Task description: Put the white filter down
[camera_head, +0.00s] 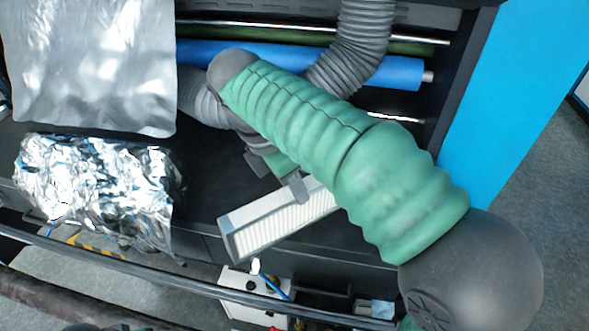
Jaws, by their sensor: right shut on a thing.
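The white filter (262,232) is a flat, framed rectangle with a pleated cream face, in the lower middle of the head view. It is tilted in the picture, and its right end is hidden behind my green right arm. My right gripper (279,180) is shut on the filter at its upper edge. The filter is over the front edge of the dark machine bed; whether it touches the bed cannot be told. My left gripper does not show.
A blue roll (400,73) and a grey ribbed hose (361,40) are at the back. A silver sheet (95,60) and crumpled foil (95,188) lie at left. A dark rail (110,262) runs along the front. A white box (243,297) stands below. The bed left of the filter has bare room.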

